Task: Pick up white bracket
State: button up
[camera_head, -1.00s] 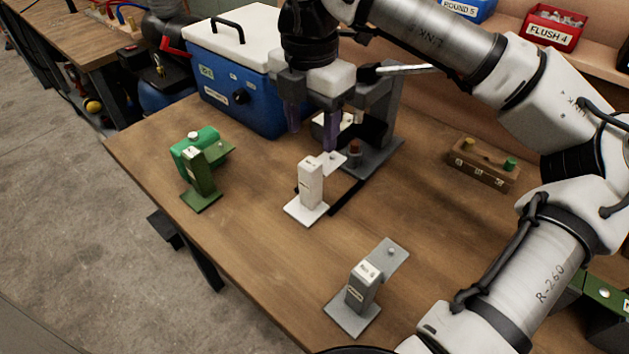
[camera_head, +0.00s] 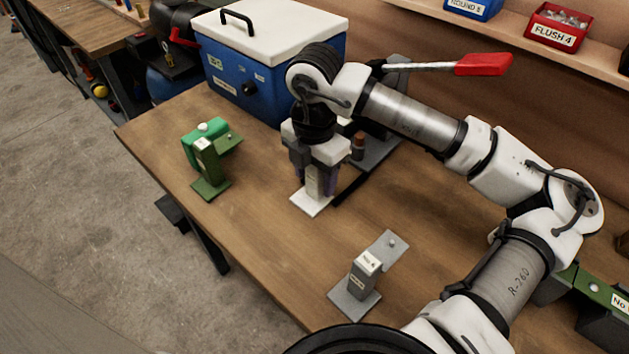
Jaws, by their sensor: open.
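The white bracket (camera_head: 312,202) stands upright on the wooden table, its flat base showing below my gripper. My gripper (camera_head: 315,184) points down over it, with its dark purple fingers on either side of the bracket's upright post. The jaws are open. The bracket's top is hidden behind my gripper, and I cannot tell whether the fingers touch the post.
A green bracket (camera_head: 208,165) stands to the left and a grey bracket (camera_head: 361,281) nearer the front. A blue cooler (camera_head: 240,85) with a white lid is behind. A dark fixture (camera_head: 378,151) with a red-handled lever (camera_head: 484,65) stands close behind my gripper. Bare wood lies right of centre.

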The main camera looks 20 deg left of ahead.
jog(key=shift+f, duration=0.15)
grip_shut()
dwell(0.4)
notch_tip(320, 180, up, 20)
jog(key=b, duration=0.2)
jog(key=shift+s+b, duration=0.15)
jog(key=shift+b, duration=0.2)
